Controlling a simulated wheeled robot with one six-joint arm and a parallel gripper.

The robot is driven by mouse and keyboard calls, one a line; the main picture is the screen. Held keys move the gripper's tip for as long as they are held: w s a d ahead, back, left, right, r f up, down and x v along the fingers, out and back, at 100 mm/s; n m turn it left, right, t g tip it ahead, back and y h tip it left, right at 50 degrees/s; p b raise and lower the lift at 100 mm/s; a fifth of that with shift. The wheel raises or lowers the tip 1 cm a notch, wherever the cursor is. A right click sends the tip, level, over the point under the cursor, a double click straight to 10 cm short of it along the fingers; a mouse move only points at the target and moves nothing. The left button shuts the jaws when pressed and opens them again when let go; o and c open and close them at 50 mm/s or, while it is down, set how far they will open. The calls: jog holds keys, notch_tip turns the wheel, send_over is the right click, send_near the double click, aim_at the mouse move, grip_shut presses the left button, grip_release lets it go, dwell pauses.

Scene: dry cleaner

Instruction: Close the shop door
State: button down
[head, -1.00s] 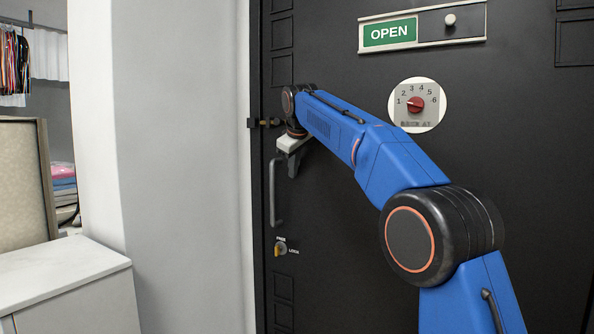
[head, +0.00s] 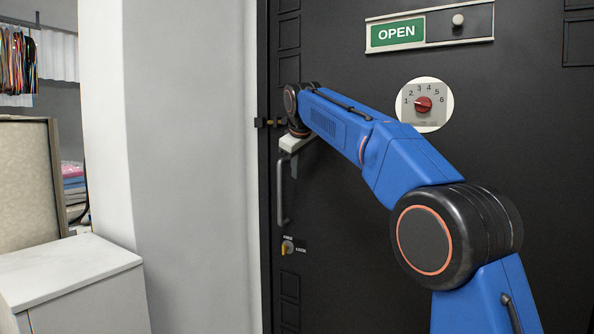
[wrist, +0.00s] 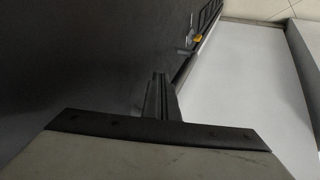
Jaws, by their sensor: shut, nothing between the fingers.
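The black shop door (head: 350,240) fills the right of the head view, with its edge against or very near the pale wall. A vertical bar handle (head: 281,190) is on its left side. Below the handle is a small lock knob (head: 287,247) with a yellow lever, which also shows in the wrist view (wrist: 197,38). A brass and black latch (head: 270,122) sits at the door's left edge. My gripper (head: 294,165) is by the top of the handle, close to the door face; I cannot tell whether it touches. In the wrist view its fingers (wrist: 158,95) are together, with nothing between them.
An OPEN sign with a slider (head: 400,32) and a red dial (head: 423,104) are on the door. A white wall (head: 190,160) stands left of it. A white counter (head: 70,265) and hanging clothes (head: 17,65) are farther left.

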jog(key=s+a+f+v, duration=0.1)
jog(key=v, duration=0.9)
jog(key=s+d+f+m, duration=0.2)
jog(key=s+d+f, duration=0.3)
jog(key=s+d, duration=0.2)
jog(key=s+d+f+m+g, duration=0.1)
jog(key=s+d+f, duration=0.3)
jog(key=s+d, duration=0.35)
jog(key=s+d+f+m, duration=0.2)
jog(key=s+d+f, duration=0.3)
jog(key=s+d, duration=0.2)
jog(key=s+d+f+m, duration=0.2)
jog(key=s+d+f, duration=0.2)
jog(key=s+f, duration=0.9)
jog(key=s+d+f+m+g, duration=0.1)
jog(key=s+d+f+m, duration=0.2)
jog(key=s+f, duration=1.1)
notch_tip(320, 180, down, 3)
jog(key=shift+d+r+h, duration=0.1)
jog(key=shift+d+h, duration=0.3)
jog(key=shift+d, duration=0.1)
